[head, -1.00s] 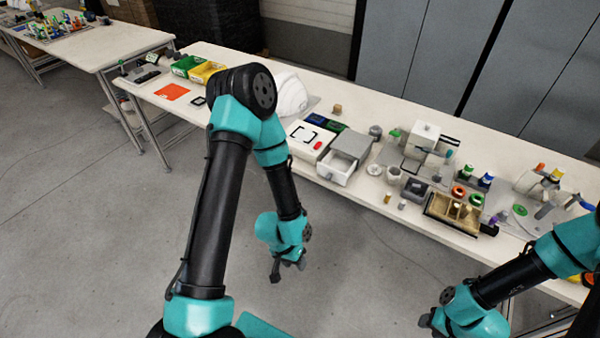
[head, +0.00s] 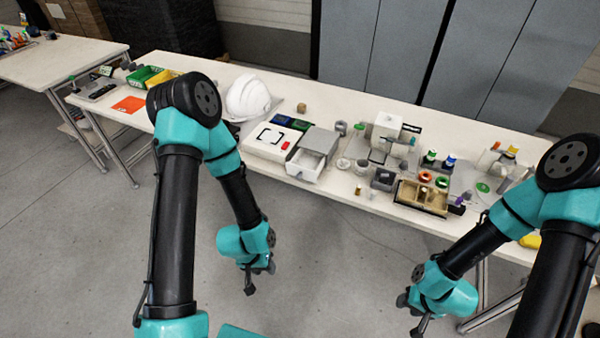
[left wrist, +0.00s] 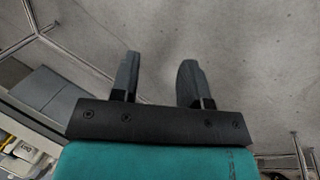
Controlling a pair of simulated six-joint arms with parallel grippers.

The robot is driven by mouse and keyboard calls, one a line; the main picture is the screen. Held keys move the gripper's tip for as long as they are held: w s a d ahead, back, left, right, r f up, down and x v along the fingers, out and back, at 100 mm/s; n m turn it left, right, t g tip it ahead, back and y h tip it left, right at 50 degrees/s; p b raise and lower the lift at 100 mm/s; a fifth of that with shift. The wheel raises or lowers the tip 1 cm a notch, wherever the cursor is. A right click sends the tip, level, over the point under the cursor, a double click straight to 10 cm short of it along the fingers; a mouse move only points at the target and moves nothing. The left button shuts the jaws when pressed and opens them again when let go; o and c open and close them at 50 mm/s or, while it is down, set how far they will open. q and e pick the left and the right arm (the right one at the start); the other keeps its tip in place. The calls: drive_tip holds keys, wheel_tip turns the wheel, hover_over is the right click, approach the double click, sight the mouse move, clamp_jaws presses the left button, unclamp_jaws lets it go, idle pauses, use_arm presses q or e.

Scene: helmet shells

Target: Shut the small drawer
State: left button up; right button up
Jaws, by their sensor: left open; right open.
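The small drawer (head: 305,165) is pulled out of the front of a grey cabinet box (head: 320,141) on the white table. Its light inside shows from above, and it looks empty. My left gripper (head: 252,283) hangs in front of the table, left of and below the drawer in the picture, apart from it. The left wrist view shows its two fingers (left wrist: 160,80) apart with nothing between them. My right gripper (head: 412,318) hangs in front of the table, right of the drawer and far from it; it holds nothing that I can see.
A white case (head: 268,146) stands left of the cabinet, with a white helmet shell (head: 248,97) behind it. A wooden divided tray (head: 422,198) and small parts stand to the right. The floor (head: 335,270) between my arms is clear.

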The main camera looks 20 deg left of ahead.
use_arm(q)
drive_tip(key=shift+w+a+r+m, duration=0.1)
drive_tip(key=shift+w+r+m, duration=0.2)
drive_tip(key=shift+w, duration=0.15)
drive_tip(key=c, duration=0.3)
drive_tip(key=w+r+m, duration=0.1)
drive_tip(key=w+r+m+t, duration=0.1)
drive_tip(key=w, duration=0.1)
drive_tip(key=w+r+m, duration=0.1)
drive_tip(key=w, duration=0.1)
drive_tip(key=shift+w+a+r+m+h, duration=0.1)
drive_tip(key=shift+a+r+m+h, duration=0.15)
drive_tip(key=shift+r+m+h, duration=0.15)
clamp_jaws()
drive_tip(key=w+a+r+m+t, duration=0.1)
drive_tip(key=w+r+m, duration=0.4)
drive_tip(key=r+m, duration=0.3)
drive_tip(key=w+a+r+m+t, duration=0.1)
drive_tip(key=w+r+m+t, duration=0.1)
drive_tip(key=w+r+m, duration=0.3)
wheel_tip(320, 180, up, 6)
drive_tip(key=m, duration=0.3)
drive_tip(key=shift+w+r+h, duration=0.2)
drive_tip(key=shift+w+h, duration=0.2)
